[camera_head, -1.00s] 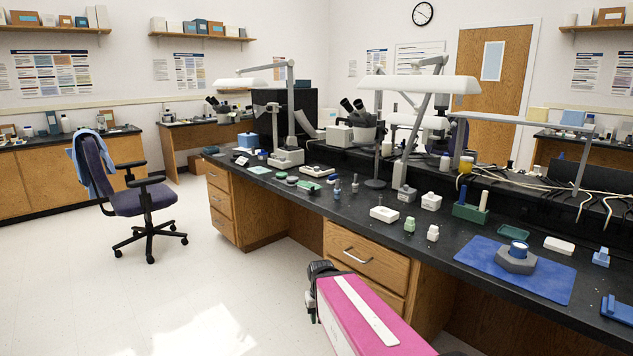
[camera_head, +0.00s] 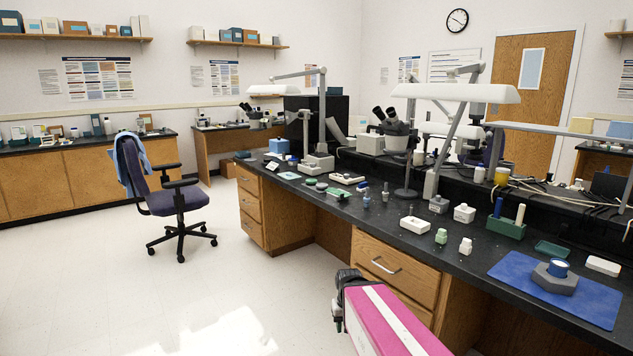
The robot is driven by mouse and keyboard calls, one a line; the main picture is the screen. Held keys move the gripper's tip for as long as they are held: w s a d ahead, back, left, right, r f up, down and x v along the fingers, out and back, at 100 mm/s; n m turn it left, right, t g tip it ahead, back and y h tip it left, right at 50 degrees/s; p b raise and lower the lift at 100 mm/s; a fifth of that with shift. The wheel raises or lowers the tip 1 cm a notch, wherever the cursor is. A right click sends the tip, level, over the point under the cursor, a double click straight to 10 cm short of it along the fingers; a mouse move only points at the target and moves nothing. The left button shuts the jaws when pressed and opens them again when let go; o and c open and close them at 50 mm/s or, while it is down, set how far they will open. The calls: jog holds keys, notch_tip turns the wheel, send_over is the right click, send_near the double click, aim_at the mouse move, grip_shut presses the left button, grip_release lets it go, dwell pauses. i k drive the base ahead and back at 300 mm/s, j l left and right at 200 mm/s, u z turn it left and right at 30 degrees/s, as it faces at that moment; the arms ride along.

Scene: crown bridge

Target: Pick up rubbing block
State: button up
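I cannot tell which thing is the rubbing block; no item here clearly shows as one. Small items stand on the dark bench (camera_head: 455,250), among them a white block-like tray (camera_head: 415,225), a green holder (camera_head: 506,229) with a blue and a pale stick, and a grey angular base (camera_head: 555,279) with a blue-ringed top on a blue mat (camera_head: 510,266). My pink arm link shows at the bottom. The dark part at its end, where my gripper (camera_head: 343,302) seems to be, is in front of the drawers, apart from the bench items. Its fingers are not clear.
Lamps (camera_head: 455,92) on metal arms and a microscope (camera_head: 394,130) stand over the bench. Wooden drawers (camera_head: 392,278) are below its front edge. A swivel chair (camera_head: 178,203) stands on the left. The pale floor (camera_head: 110,290) between is clear.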

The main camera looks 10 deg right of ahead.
aim_at(362, 186)
jog(key=z, duration=0.35)
jog(key=i+j+z, duration=0.15)
jog(key=z, duration=0.3)
jog(key=i+j+z, duration=0.1)
jog(key=j+z, duration=0.65)
jog(key=z, duration=0.2)
jog(key=j+z, duration=0.15)
jog(key=j, duration=0.4)
jog(key=j+z, duration=0.2)
jog(key=j, duration=0.3)
jog(key=k+j+z, duration=0.15)
jog(key=j, duration=0.35)
jog(key=j+z, duration=0.15)
jog(key=j, duration=0.4)
jog(key=k+j+z, duration=0.15)
jog(key=j, duration=0.35)
